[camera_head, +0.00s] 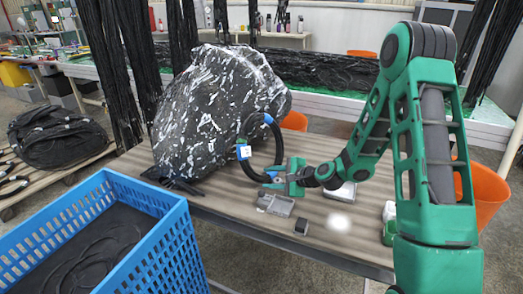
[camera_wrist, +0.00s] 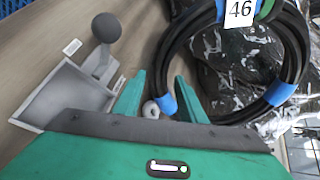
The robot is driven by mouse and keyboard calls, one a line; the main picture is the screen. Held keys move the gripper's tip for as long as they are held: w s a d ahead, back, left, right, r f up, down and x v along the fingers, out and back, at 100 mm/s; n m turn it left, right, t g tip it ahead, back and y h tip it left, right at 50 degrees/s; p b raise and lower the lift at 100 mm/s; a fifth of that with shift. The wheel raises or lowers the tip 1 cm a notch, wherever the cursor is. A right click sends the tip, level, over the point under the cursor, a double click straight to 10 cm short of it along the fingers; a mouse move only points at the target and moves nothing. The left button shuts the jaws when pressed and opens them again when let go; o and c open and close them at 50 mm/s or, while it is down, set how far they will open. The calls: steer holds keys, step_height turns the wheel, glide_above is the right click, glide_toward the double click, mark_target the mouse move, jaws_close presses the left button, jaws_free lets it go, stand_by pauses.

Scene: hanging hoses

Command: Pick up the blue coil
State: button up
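The coil (camera_head: 279,143) is a black hose loop with blue tape bands and a white tag. It stands against the speckled black bag on the table. In the wrist view the coil (camera_wrist: 301,55) fills the upper right, its tag reading 46, with some green tape near the tag. My gripper (camera_head: 279,177) is at the coil's lower right edge in the head view. In the wrist view my gripper (camera_wrist: 158,85) has its two green fingers apart. A blue taped part of the coil shows near the right finger; I cannot tell whether they touch.
The speckled bag (camera_head: 215,105) bulks behind the coil. A blue crate (camera_head: 165,258) stands front left. Orange bins (camera_head: 487,190) are at the right.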

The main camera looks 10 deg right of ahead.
mark_target(264, 178)
steer(key=x, duration=0.3)
steer(key=shift+w+f, duration=0.1)
steer(key=c, duration=0.9)
jaws_close()
